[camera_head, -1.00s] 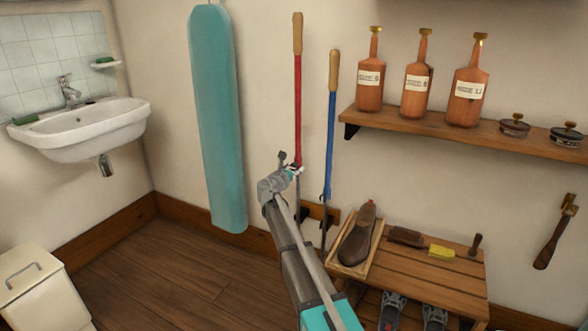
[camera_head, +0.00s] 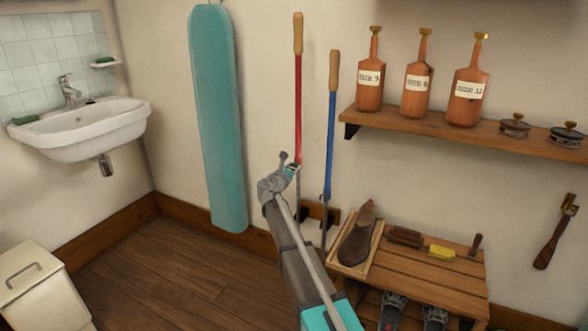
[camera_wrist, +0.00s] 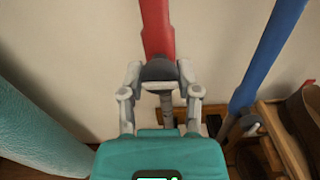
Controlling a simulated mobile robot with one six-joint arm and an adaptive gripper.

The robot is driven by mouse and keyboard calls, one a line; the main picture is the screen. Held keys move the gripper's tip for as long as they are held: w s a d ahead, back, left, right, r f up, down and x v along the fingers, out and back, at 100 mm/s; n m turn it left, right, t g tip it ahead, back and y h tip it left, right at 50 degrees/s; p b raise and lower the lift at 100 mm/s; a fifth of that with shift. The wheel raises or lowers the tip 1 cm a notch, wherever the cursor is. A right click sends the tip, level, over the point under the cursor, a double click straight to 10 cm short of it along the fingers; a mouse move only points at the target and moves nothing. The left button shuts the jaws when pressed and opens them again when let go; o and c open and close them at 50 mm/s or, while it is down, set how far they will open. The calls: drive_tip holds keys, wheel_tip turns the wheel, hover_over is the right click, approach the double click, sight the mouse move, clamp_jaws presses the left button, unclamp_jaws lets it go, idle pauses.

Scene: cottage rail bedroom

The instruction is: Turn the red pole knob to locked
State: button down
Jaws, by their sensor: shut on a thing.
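The red pole (camera_head: 298,100) with a wooden top grip stands upright against the wall; it also shows in the wrist view (camera_wrist: 157,25). A dark round knob (camera_wrist: 158,70) sits at the lower end of its red section. My gripper (camera_head: 290,168) is at this knob; in the wrist view its two fingers (camera_wrist: 159,75) lie on either side of it, shut on it. In the head view my gripper hides the knob. I cannot tell which way the knob is turned. The blue pole (camera_head: 331,130) stands just right, apart from my gripper.
A teal ironing board (camera_head: 218,120) hangs close on the left. A slatted bench (camera_head: 430,280) with a shoe and brushes stands at lower right, below a shelf (camera_head: 450,128) of bottles.

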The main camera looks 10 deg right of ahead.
drive_tip(key=m, duration=0.8)
drive_tip(key=shift+m, duration=0.3)
drive_tip(key=m, duration=0.8)
drive_tip(key=shift+r+m, duration=0.1)
drive_tip(key=shift+m, duration=0.2)
drive_tip(key=shift+c, duration=1.5)
unclamp_jaws()
drive_tip(key=shift+a, duration=0.1)
